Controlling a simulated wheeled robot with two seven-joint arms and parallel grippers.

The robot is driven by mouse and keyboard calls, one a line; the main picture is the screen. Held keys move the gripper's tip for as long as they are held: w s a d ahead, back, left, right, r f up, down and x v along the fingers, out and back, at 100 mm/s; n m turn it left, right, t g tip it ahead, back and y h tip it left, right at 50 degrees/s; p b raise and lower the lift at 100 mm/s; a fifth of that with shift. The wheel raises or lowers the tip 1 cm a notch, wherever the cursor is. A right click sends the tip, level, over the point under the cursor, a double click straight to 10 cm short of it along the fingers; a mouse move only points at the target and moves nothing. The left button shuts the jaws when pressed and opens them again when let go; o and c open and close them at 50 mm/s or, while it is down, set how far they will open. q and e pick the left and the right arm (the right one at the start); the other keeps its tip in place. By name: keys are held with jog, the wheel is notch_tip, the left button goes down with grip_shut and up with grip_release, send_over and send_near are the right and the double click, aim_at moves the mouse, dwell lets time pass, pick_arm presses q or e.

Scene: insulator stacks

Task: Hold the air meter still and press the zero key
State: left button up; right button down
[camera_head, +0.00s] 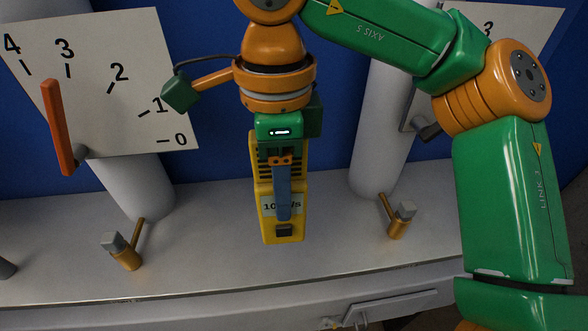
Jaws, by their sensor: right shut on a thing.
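The air meter (296,233) is a yellow upright box with a pale display reading something like "10 m/s", partly covered by a blue finger. A dark key (284,230) sits low on its front face, below the display. My right gripper (283,204) comes down from above and is shut on the meter, with the blue finger lying along its front. I cannot tell whether the meter's lower end touches the grey shelf. My left gripper is not in view.
A white dial board (100,90) with numbers and a red pointer (58,125) stands at left. White columns (375,150) rise behind the shelf (200,245). Small brass valves with grey knobs stand left (126,255) and right (399,222) of the meter.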

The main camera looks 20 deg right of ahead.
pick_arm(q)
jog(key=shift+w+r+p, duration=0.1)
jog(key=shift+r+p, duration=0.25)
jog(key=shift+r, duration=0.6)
pick_arm(e)
jog(key=w+d+f, duration=0.1)
jog(key=w+f, duration=0.6)
jog(key=f, duration=0.2)
jog(key=shift+w+f, duration=0.15)
jog(key=shift+f, duration=0.25)
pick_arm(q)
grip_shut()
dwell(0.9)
